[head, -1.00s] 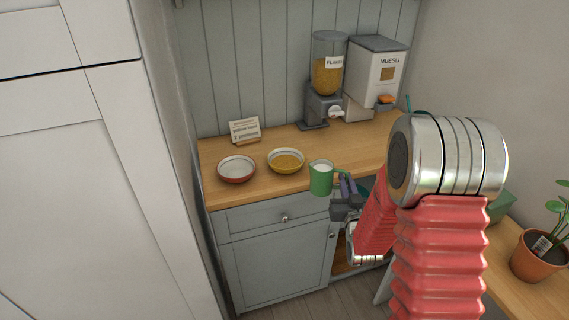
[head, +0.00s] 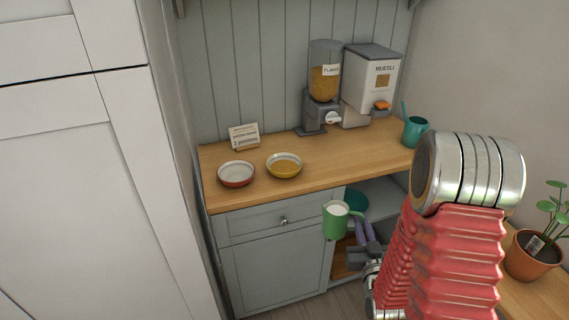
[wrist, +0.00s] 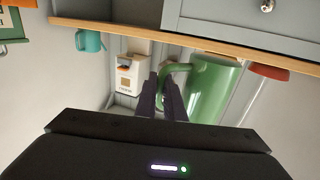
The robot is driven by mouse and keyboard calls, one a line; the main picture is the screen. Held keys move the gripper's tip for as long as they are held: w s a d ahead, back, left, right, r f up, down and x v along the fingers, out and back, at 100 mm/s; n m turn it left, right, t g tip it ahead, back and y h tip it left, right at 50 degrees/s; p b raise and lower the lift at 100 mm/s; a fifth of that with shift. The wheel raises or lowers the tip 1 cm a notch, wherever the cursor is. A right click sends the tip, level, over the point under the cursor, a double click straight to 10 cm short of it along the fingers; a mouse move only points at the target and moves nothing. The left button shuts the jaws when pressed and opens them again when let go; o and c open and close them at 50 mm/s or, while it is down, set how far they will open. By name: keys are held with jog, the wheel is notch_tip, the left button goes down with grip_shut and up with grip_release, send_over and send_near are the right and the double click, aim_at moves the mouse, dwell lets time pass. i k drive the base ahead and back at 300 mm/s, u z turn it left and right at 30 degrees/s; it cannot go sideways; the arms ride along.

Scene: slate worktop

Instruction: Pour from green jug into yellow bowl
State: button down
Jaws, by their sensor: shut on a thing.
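The green jug (head: 335,222) hangs in front of the worktop's front edge, roughly upright, with white contents at its mouth. My gripper (head: 363,228) is shut on its handle from the right. In the wrist view the jug (wrist: 213,90) stands right beside the fingertips (wrist: 170,98). The yellow bowl (head: 284,169) sits on the wooden worktop, up and left of the jug and apart from it, with yellowish-brown contents inside. I cannot make out the yellow bowl in the wrist view.
A red bowl (head: 237,178) stands left of the yellow one. A small sign (head: 244,137) is behind them. A flakes dispenser (head: 323,85), a muesli dispenser (head: 371,85) and a teal cup (head: 415,131) stand to the right. The worktop (head: 335,158) is clear right of the yellow bowl.

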aim_at(280, 165)
jog(key=z, duration=0.55)
jog(key=i, duration=0.5)
jog(key=u, duration=1.45)
